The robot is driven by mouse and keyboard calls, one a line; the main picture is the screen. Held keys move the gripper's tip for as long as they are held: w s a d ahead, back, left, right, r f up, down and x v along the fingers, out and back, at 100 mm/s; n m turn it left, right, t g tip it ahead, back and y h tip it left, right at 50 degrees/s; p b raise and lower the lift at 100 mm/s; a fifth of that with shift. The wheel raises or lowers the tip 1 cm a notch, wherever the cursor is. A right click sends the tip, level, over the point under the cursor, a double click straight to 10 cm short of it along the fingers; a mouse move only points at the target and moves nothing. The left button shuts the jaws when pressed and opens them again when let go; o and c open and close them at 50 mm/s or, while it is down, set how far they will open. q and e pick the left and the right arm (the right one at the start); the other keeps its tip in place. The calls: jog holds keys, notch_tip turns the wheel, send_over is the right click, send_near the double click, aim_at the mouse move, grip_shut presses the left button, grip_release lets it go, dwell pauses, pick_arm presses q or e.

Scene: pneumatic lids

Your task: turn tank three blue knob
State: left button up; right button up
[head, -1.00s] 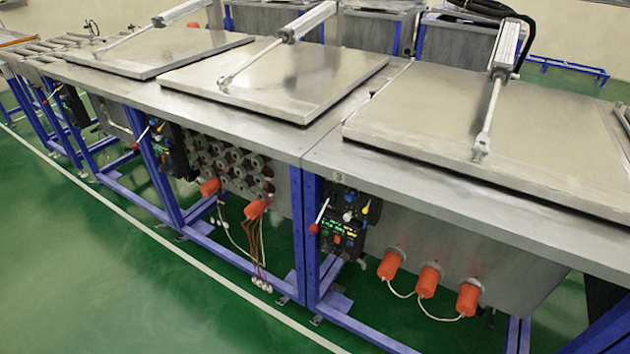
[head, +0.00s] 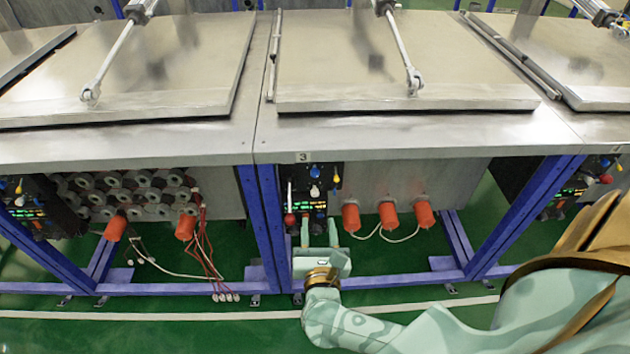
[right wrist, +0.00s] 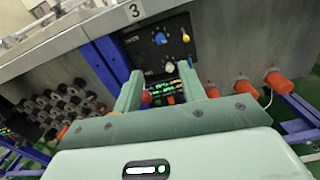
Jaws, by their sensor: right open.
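Tank three, marked by a "3" label (head: 303,157), has a black control panel (head: 325,199) under its table edge. The blue knob (head: 314,171) is on the upper part of this panel; in the right wrist view the blue knob (right wrist: 160,38) shows beyond the fingertips. A white knob (head: 314,191) is below it and a yellow lever (head: 336,179) to its right. My right gripper (head: 319,238) is open and empty, in front of and below the panel, apart from the blue knob. In the right wrist view its fingers (right wrist: 160,82) stand spread. My left gripper is out of view.
A red-ended lever (head: 290,218) hangs at the panel's left. Several orange plugs (head: 388,215) with white cables are to its right. A blue frame leg (head: 271,222) stands close at the left. The metal tabletop (head: 420,138) overhangs the panel.

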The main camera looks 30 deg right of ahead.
aim_at(315, 175)
jog(key=b+x, duration=0.1)
jog(key=x, duration=1.3)
jog(key=shift+w, duration=0.2)
jog(key=shift+d, duration=0.1)
grip_shut()
